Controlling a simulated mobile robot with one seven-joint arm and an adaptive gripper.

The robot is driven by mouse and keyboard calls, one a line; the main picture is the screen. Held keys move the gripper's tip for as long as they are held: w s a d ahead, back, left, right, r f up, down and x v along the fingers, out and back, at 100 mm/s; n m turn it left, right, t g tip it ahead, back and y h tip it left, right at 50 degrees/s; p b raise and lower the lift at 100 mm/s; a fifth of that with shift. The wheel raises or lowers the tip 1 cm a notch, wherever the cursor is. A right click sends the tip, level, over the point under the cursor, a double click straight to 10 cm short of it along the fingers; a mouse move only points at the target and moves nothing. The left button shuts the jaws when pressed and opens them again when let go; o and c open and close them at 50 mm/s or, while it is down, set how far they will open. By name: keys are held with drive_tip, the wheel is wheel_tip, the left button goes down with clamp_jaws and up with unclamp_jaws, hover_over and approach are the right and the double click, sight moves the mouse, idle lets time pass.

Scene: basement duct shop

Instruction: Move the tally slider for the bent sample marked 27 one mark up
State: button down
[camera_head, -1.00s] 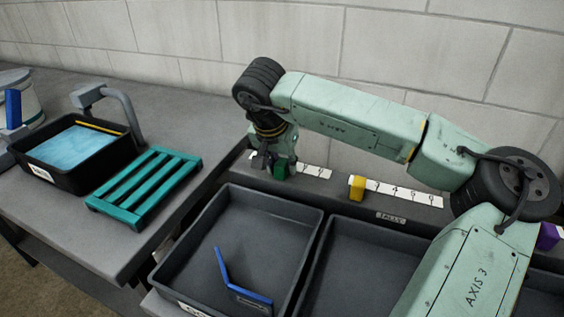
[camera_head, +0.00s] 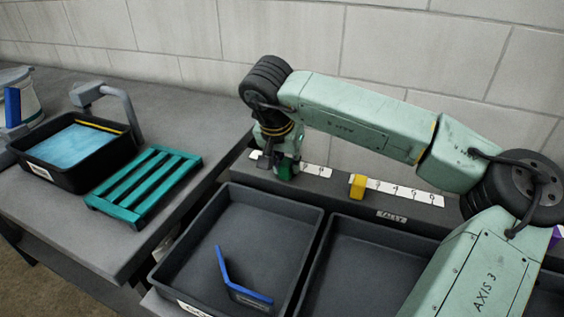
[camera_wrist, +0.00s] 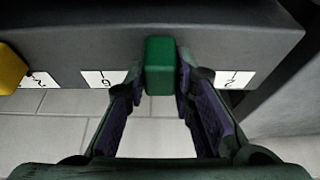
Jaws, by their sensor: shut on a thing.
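The tally rail (camera_head: 335,192) is a long grey bar with white numbered strips, behind the dark trays. A green slider (camera_head: 287,168) sits at its left strip, and shows in the wrist view (camera_wrist: 160,66). My gripper (camera_head: 282,172) is shut on the green slider, with a finger on each side in the wrist view (camera_wrist: 160,82). White number marks show on both sides of the slider; the one beneath it is hidden. A yellow slider (camera_head: 357,187) stands at the left end of the middle strip. A blue bent sample (camera_head: 238,280) lies in the left tray; I cannot read a 27.
The left tray (camera_head: 180,262) and a middle tray (camera_head: 325,262) stand before the rail. On the side bench are a teal slatted rack (camera_head: 143,187) and a black bin (camera_head: 95,168) with a blue surface inside. A block wall (camera_head: 400,45) stands close behind the rail.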

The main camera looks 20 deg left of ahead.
sight(302, 175)
drive_tip(key=d, duration=0.3)
drive_tip(key=c, duration=1.4)
unclamp_jaws()
drive_tip(key=shift+o, duration=0.2)
drive_tip(key=v, duration=1.2)
